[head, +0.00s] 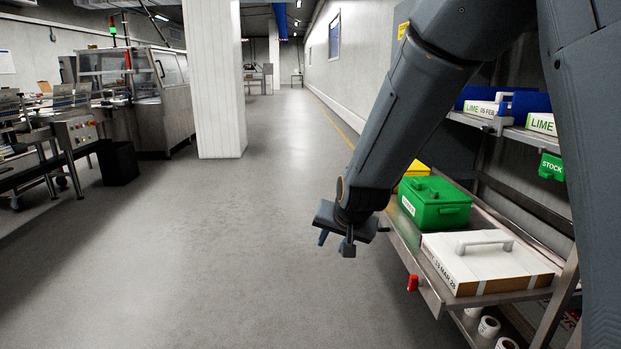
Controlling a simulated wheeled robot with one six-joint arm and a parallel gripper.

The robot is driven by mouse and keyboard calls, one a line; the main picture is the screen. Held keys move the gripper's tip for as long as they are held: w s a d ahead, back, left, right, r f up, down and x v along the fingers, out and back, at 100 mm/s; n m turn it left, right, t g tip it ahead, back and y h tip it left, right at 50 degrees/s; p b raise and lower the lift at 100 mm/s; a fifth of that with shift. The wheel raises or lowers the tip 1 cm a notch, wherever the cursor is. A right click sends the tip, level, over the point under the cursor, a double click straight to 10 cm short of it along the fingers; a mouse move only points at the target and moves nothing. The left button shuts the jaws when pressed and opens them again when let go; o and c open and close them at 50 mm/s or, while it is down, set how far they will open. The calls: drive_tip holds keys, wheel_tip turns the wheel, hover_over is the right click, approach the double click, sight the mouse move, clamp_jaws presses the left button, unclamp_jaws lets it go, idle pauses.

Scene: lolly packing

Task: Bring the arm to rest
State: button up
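My arm (420,95) reaches in from the upper right of the head view and bends down to the left. My gripper (335,244) hangs at its end, pointing down over the open floor. It is left of the shelf rack, apart from it. Two fingers show with a gap between them, and nothing is seen held there.
A metal shelf (430,290) on the right holds a green case (434,203), a white-topped box (488,262) and a partly hidden yellow case (418,170). LIME boxes (485,107) sit above. A white pillar (214,80) and machines (150,95) stand left. The floor between is clear.

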drive_tip(key=s+d+r+n+g, duration=0.1)
drive_tip(key=s+r+n+g, duration=0.1)
drive_tip(key=s, duration=0.9)
drive_tip(key=s+d+r+n+g+h, duration=0.1)
drive_tip(key=s+d+n+g, duration=0.15)
drive_tip(key=s, duration=0.85)
drive_tip(key=s+d+r+n+g, duration=0.1)
drive_tip(key=s+r+n+g, duration=0.15)
drive_tip(key=s, duration=0.85)
drive_tip(key=d+r+m+p, duration=0.4)
drive_tip(key=d+r+p, duration=0.5)
drive_tip(key=p, duration=1.1)
drive_tip(key=shift+r+h, duration=0.4)
drive_tip(key=shift+r, duration=0.55)
drive_tip(key=shift+w, duration=0.1)
